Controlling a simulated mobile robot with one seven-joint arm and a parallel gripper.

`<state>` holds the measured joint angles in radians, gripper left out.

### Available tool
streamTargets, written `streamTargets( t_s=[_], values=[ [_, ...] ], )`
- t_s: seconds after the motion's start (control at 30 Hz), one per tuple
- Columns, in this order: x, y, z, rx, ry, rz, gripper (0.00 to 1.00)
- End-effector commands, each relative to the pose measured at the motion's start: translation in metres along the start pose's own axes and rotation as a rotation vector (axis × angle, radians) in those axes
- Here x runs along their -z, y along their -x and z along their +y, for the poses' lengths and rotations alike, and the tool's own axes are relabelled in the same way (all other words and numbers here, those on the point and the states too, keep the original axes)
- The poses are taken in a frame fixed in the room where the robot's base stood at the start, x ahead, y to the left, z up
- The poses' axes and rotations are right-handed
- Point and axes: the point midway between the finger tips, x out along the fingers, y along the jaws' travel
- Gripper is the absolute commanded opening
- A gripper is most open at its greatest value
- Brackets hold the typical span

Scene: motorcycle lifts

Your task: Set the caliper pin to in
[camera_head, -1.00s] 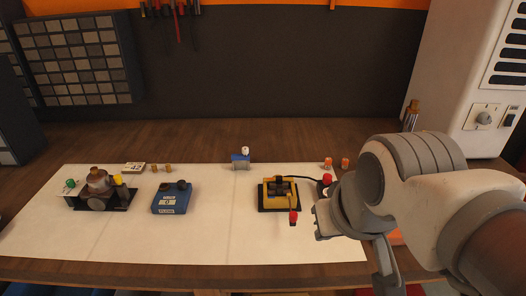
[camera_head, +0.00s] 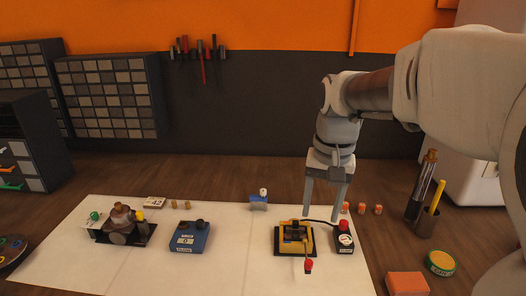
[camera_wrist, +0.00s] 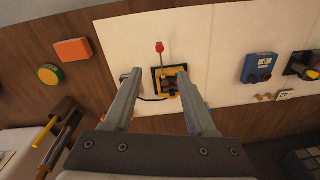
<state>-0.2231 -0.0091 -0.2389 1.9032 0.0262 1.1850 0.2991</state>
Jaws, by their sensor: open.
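A yellow block on a black base (camera_head: 293,238), which looks like the caliper fixture, sits on the white mat. A thin rod with a red tip (camera_head: 308,266) sticks out of its front side; I take it for the caliper pin. In the wrist view the yellow block (camera_wrist: 171,84) lies between my fingers, with the red tip (camera_wrist: 159,47) beyond them. My gripper (camera_head: 323,210) is open and empty, pointing down above and behind the fixture, apart from it. It also shows in the wrist view (camera_wrist: 160,75), one finger partly hiding the gauge unit.
A dark gauge unit with a red knob (camera_head: 344,238) stands right of the fixture, joined by a black cable. A blue box (camera_head: 189,237) and a motor-like assembly (camera_head: 122,226) are left. An orange block (camera_head: 407,284), a round tin (camera_head: 441,263) and a tool cup (camera_head: 428,222) are right.

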Motion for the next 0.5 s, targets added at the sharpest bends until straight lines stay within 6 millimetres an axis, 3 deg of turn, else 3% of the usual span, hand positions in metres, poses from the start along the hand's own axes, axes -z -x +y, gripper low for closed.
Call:
streamTargets(
  t_s=[0.2,0.37,0.5],
  values=[
    [0.020,-0.006,-0.008,-0.041,-0.043,-0.046,0.56],
    [0.022,-0.014,-0.009,-0.047,-0.050,-0.053,0.56],
    [0.020,-0.035,-0.008,-0.048,-0.049,-0.056,0.56]
  ],
)
